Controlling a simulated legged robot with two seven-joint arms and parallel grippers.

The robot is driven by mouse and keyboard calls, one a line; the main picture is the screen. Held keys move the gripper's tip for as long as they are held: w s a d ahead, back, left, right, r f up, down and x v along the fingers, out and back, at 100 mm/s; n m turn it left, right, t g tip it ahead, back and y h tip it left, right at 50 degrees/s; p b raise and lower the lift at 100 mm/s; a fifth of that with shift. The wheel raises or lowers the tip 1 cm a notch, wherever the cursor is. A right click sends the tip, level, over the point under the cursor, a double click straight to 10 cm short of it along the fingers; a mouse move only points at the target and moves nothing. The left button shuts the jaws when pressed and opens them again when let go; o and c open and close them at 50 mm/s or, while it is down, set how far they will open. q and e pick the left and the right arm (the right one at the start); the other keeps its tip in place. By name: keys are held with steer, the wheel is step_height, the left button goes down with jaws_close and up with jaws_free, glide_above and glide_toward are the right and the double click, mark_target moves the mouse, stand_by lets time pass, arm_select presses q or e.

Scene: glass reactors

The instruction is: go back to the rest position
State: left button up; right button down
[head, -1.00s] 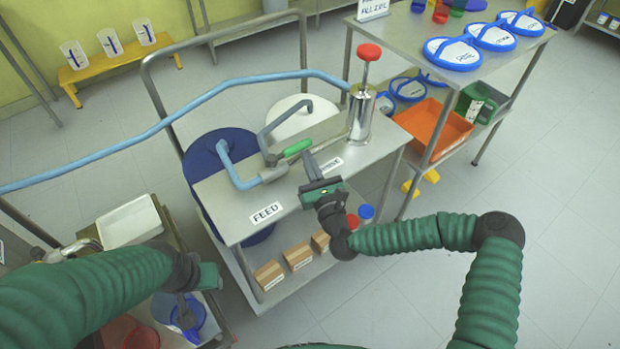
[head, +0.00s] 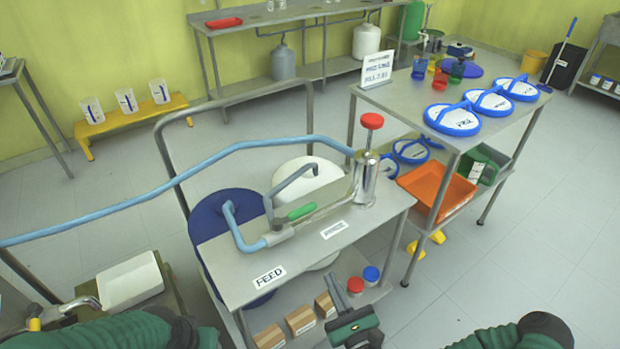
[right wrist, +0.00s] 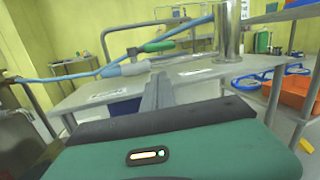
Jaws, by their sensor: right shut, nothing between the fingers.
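My right gripper (head: 336,292) is low at the bottom middle of the head view, in front of the feed cart (head: 228,288). Its fingers are shut with nothing between them. In the right wrist view the shut fingers (right wrist: 157,95) point toward the cart's top, with the green-handled valve (right wrist: 158,46) beyond them. My left arm (head: 130,332) shows at the bottom left edge of the head view; its gripper is out of the frame.
The cart carries a steel cylinder with a red knob (head: 372,121) and a blue hose (head: 180,178). Boxes (head: 300,319) and red and blue lidded jars sit on its lower shelf. A steel table (head: 400,98) with blue-rimmed lids (head: 452,119) stands at right. Floor at right is clear.

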steer(key=s+f+n+g+y, duration=0.1)
steer(key=s+f+n+g, duration=0.2)
steer(key=f+n+g, duration=0.55)
steer(key=s+f+n+g, duration=0.3)
steer(key=f+n, duration=0.2)
steer(key=n, duration=0.6)
steer(key=s+d+n+g+h, duration=0.2)
steer(key=d+n+g+h, duration=0.15)
steer(key=d+n, duration=0.3)
steer(key=s+d+r+n+h+p, duration=0.1)
steer(key=s+d+r+n+p, duration=0.1)
steer(key=r+p, duration=0.7)
steer(key=s+d+r+n+g+h+p, duration=0.1)
steer(key=r+p, duration=0.8)
steer(key=r, duration=1.3)
steer(key=s+d+n+h, duration=0.1)
steer(key=n, duration=0.1)
steer(key=shift+s+r+n+p, duration=0.3)
steer(key=shift+s+r+n, duration=0.05)
steer(key=shift+n, duration=0.05)
